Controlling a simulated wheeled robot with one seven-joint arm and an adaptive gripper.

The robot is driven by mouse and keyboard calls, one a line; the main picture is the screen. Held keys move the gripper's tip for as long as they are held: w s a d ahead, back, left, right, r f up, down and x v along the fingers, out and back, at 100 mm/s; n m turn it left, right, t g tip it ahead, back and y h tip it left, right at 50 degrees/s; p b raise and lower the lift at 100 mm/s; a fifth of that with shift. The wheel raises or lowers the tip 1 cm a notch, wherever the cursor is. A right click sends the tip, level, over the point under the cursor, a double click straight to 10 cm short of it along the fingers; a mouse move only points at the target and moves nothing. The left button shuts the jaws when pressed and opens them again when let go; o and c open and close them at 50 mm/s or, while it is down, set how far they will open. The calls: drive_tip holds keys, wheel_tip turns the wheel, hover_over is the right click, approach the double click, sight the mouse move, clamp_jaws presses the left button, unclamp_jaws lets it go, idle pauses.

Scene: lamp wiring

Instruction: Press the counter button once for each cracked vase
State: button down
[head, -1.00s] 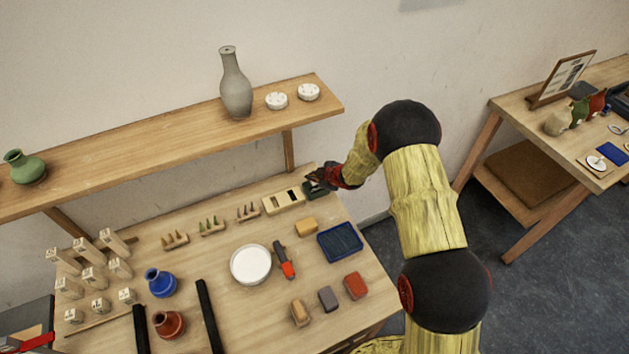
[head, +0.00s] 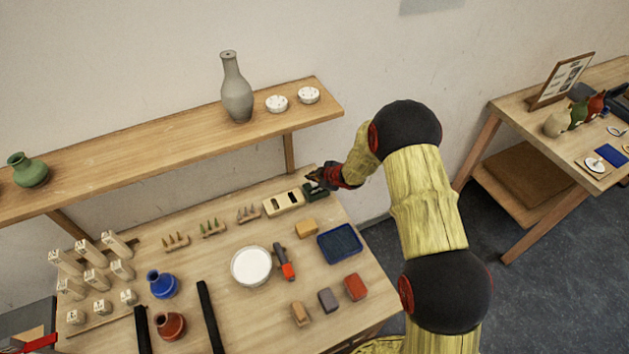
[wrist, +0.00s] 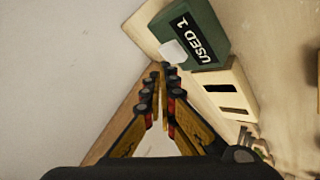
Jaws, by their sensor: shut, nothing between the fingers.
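The counter is a dark green box (wrist: 202,36), labelled "USED 1" in the wrist view, with a pale square button (wrist: 173,50) on one side. In the head view the counter (head: 316,193) sits at the table's back right corner, partly covered by my gripper. My gripper (wrist: 162,68) is shut and empty, its tips close to the button; contact cannot be told. A tall grey vase (head: 236,92) and a green vase (head: 30,172) stand on the shelf. A blue vase (head: 161,284) and a red-brown vase (head: 170,326) stand on the table. Cracks are too small to make out.
A cream slotted box (head: 284,203) sits beside the counter. A blue tray (head: 340,243), a white dish (head: 251,266), an orange-handled tool (head: 284,262) and several small blocks are on the table. The wooden shelf (head: 170,130) runs above its back edge against the wall.

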sight(314, 183)
drive_tip(key=shift+r, duration=0.2)
wheel_tip(314, 183, up, 5)
drive_tip(key=p, duration=0.4)
idle(0.3)
drive_tip(key=shift+f, duration=0.15)
idle(0.6)
